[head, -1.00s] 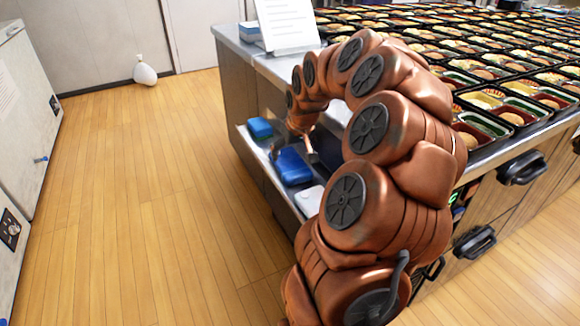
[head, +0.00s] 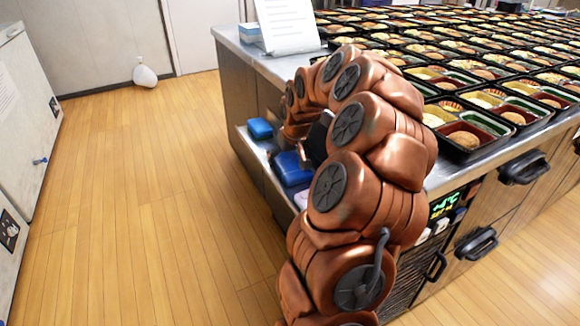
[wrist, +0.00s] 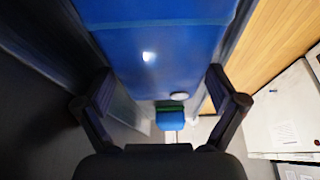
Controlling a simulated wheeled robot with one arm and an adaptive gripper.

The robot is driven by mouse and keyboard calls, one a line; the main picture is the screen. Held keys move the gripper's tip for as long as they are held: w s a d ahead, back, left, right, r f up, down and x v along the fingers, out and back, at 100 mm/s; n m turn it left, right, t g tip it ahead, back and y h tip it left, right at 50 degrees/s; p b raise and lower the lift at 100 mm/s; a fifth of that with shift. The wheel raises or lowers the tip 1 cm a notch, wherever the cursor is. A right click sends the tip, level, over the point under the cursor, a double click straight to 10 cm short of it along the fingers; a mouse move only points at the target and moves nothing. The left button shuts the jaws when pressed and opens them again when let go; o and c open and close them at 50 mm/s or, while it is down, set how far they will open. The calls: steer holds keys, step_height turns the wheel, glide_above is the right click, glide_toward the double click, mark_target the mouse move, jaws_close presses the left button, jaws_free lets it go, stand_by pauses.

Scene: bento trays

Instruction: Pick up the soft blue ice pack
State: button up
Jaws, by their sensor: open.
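A glossy blue pack (head: 291,169), which looks like the soft ice pack, lies on the low metal shelf (head: 240,134) at the counter's end. In the wrist view the blue pack (wrist: 155,45) fills the top middle, close to the camera. My gripper (wrist: 159,75) is open, its dark fingers on either side of the pack's near end. I cannot tell whether they touch it. In the head view my arm hides part of the pack and most of the gripper.
A smaller blue block (head: 260,128) lies farther along the shelf; it shows with a green edge in the wrist view (wrist: 170,120). Several bento trays (head: 466,148) cover the counter above. A white bag (head: 145,75) sits by the wall. The wooden floor at left is clear.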

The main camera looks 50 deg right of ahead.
steer(key=shift+f, duration=0.3)
stand_by(0.4)
steer(key=c, duration=1.1)
steer(key=shift+o, duration=0.2)
steer(key=shift+r, duration=0.1)
